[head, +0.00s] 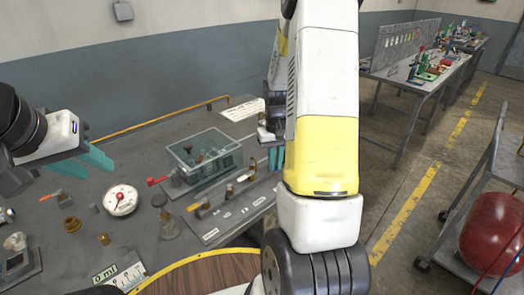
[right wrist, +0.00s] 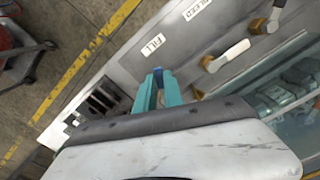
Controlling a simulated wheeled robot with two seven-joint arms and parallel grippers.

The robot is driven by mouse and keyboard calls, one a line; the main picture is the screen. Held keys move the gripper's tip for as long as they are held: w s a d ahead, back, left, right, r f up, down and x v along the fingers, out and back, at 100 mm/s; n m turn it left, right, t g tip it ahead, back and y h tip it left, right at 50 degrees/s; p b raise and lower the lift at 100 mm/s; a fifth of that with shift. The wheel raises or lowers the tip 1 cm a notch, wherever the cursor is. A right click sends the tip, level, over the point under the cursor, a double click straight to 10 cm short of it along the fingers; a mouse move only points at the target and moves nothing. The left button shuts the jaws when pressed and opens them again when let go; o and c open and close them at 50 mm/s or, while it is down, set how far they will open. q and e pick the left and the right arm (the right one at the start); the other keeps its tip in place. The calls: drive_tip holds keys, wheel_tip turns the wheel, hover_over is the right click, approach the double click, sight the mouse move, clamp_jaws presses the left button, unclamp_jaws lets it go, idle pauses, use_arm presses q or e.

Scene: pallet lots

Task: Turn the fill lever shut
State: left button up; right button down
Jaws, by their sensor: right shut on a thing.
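In the right wrist view, the teal fingers of my right gripper (right wrist: 158,88) are shut on the blue fill lever (right wrist: 157,71), of which only a small end shows between the fingertips. It sits beside a white FILL label (right wrist: 152,45). The fingers hide the rest of the lever, so I cannot tell its angle. In the head view, my right gripper (head: 276,158) points down at the far right end of the valve panel (head: 225,228). My left gripper (head: 78,165) hangs over the left of the bench, its teal fingers apart and empty.
A BLEED label (right wrist: 197,10) and brass valves with pale handles (right wrist: 228,56) are close to my right gripper. A clear tank (head: 205,158) stands behind the panel. A gauge (head: 121,200) and loose brass fittings (head: 72,224) lie left. A red tank (head: 492,228) stands right.

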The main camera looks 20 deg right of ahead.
drive_tip(key=m, duration=0.2)
drive_tip(key=a+m, duration=0.2)
drive_tip(key=m, duration=0.1)
drive_tip(key=shift+w+m, duration=0.3)
drive_tip(key=shift+w, duration=0.1)
drive_tip(key=m, duration=0.2)
drive_tip(key=w+a+m, duration=0.1)
drive_tip(key=m, duration=0.1)
drive_tip(key=shift+w+a+m, duration=0.1)
drive_tip(key=shift+w+m, duration=0.1)
drive_tip(key=shift+m, duration=0.55)
drive_tip(key=shift+w+a+m, duration=0.1)
drive_tip(key=shift+w+m, duration=0.1)
drive_tip(key=shift+m, duration=0.55)
drive_tip(key=c, duration=1.5)
unclamp_jaws()
drive_tip(key=shift+o, duration=0.2)
